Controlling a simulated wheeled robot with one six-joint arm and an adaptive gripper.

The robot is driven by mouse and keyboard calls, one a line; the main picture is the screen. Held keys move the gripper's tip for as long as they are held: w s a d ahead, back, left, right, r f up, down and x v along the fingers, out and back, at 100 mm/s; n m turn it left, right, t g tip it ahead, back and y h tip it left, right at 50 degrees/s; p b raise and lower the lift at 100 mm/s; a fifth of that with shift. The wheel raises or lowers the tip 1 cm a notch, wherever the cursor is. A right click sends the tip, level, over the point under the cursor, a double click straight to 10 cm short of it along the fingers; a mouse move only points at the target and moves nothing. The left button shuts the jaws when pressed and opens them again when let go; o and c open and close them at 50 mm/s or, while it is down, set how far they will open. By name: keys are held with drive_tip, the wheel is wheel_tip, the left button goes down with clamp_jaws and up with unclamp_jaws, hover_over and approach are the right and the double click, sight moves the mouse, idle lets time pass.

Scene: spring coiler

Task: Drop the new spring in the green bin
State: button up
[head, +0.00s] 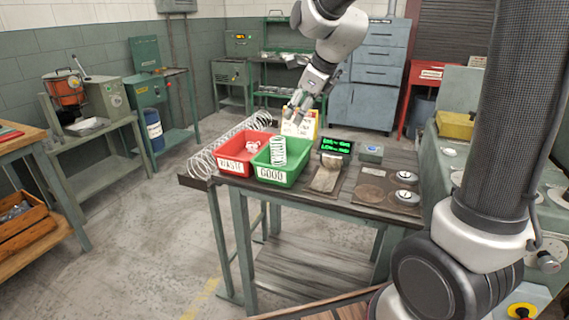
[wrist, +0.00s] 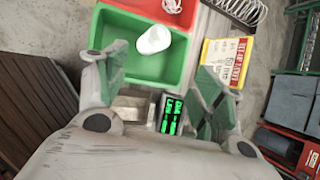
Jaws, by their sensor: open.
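The green bin (head: 293,177), labelled GOOD, stands at the table's left front. It also shows at the top of the wrist view (wrist: 118,50). The pale coiled spring (head: 279,150) is upright and slightly tilted within the bin's outline, its top above the rim. In the wrist view it looks like a short white cylinder (wrist: 152,41) over the bin's green inside. I cannot tell whether it touches the bin floor. My gripper (head: 297,108) is above and behind the bin, apart from the spring. Its fingers (wrist: 163,58) are spread with nothing between them.
A red bin (head: 232,166) labelled WASTE, holding white coils, stands left of the green one. A long coil (head: 204,163) lies beside it.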

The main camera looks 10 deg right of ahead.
drive_tip(key=v, duration=0.4)
drive_tip(key=shift+s+r, duration=0.1)
drive_tip(key=shift+r, duration=0.1)
drive_tip(key=s+d+f+n+h, duration=0.1)
drive_tip(key=s+d+n, duration=0.3)
drive_tip(key=s+n, duration=0.4)
drive_tip(key=s+d+f+n, duration=0.1)
drive_tip(key=s+d+n, duration=0.3)
drive_tip(key=s+n, duration=0.4)
drive_tip(key=s+d+f+n+g+h, duration=0.1)
drive_tip(key=s+d+n, duration=0.3)
drive_tip(key=s+n, duration=0.5)
drive_tip(key=shift+s+d+f+h, duration=0.2)
drive_tip(key=shift+s+f+h, duration=0.1)
drive_tip(key=shift+s, duration=1)
